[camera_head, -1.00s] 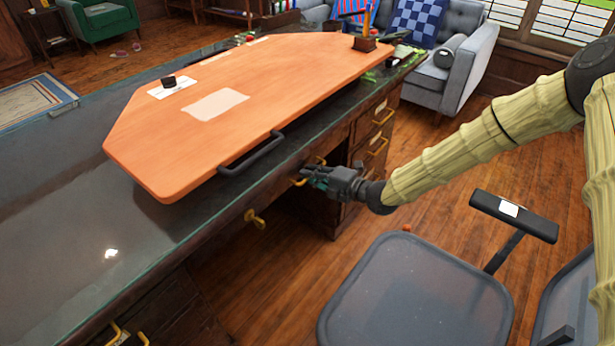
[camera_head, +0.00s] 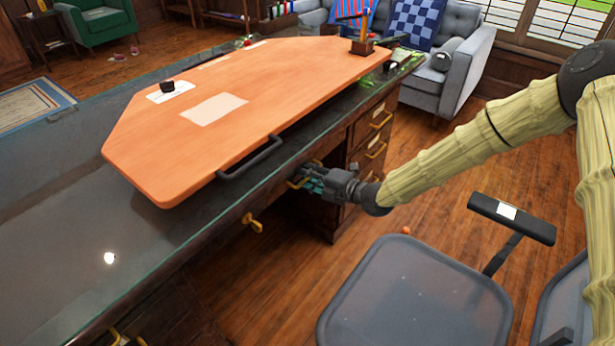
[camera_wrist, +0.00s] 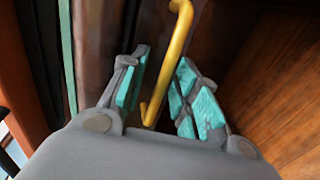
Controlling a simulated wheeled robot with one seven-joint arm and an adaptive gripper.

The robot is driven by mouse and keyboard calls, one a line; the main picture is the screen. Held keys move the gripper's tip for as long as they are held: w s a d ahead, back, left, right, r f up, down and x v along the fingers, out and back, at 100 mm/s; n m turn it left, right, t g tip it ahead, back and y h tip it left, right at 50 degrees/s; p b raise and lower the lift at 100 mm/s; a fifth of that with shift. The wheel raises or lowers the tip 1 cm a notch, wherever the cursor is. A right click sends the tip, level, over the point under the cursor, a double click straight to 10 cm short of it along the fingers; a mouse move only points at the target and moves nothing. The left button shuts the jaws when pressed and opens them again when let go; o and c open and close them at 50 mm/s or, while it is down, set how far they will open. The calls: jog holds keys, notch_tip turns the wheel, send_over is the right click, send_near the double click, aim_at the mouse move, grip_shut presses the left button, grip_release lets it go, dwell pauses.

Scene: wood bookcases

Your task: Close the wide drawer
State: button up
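The wide drawer (camera_head: 278,200) is in the dark wood desk, under the glass-topped edge, with two yellow handles. The left handle (camera_head: 254,222) is free. My gripper (camera_head: 309,178) is at the right handle (camera_head: 294,183), in front of the drawer. In the wrist view, the yellow handle (camera_wrist: 180,45) runs between the two teal-padded fingers of my gripper (camera_wrist: 163,88), which are apart. I see no clear grip on it. The drawer front (camera_wrist: 105,35) is the brown panel beside the handle. How far the drawer stands out is hard to tell.
An orange board (camera_head: 270,85) with a black handle (camera_head: 250,157) lies on the desk top (camera_head: 60,215). A grey chair (camera_head: 415,295) stands below my arm. Side drawers (camera_head: 375,135) are at the right end of the desk.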

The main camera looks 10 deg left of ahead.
jog(key=v, duration=1.2)
dwell(0.5)
